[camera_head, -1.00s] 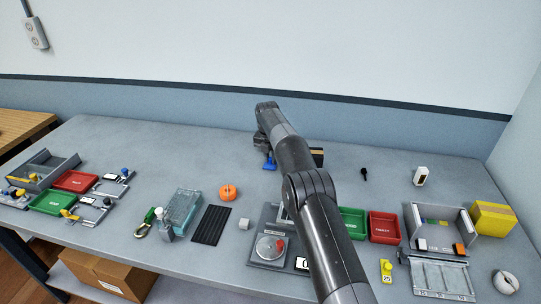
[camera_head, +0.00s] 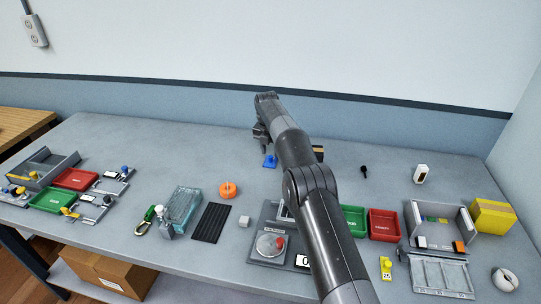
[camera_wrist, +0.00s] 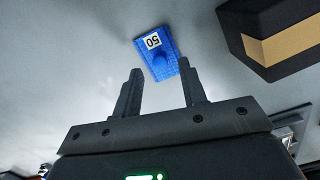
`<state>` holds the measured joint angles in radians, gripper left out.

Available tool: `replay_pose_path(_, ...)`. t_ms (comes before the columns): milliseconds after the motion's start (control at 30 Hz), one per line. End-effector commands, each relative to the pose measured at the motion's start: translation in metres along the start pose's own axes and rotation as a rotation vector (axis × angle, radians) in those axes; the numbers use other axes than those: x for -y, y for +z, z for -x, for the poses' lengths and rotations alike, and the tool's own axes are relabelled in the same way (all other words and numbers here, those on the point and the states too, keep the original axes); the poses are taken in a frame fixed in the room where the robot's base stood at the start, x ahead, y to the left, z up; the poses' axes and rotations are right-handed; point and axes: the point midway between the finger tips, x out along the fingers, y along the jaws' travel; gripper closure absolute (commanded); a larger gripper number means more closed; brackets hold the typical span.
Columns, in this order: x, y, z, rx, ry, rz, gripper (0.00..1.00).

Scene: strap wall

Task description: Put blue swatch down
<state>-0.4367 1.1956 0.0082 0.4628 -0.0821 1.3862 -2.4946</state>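The blue swatch (camera_head: 269,161) lies on the grey table, toward the back and just left of my arm. In the wrist view the blue swatch (camera_wrist: 158,57) shows a white label reading 50 and a round blue knob.
A black box with a tan band (camera_wrist: 282,38) stands right of the swatch in the wrist view. An orange round object (camera_head: 228,190) and a black ribbed mat (camera_head: 211,223) lie in front. Green and red trays (camera_head: 384,226) stand right of my arm.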

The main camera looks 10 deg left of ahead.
Motion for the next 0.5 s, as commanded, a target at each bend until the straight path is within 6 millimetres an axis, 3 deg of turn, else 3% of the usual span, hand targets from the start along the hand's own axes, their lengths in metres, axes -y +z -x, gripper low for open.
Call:
replay_pose_path(200, 0.0, 0.001, 0.036, 0.001, 0.001, 0.0, 0.62)
replay_pose_path(500, 0.0, 0.0, 0.048, -0.001, 0.0, 0.0, 0.62)
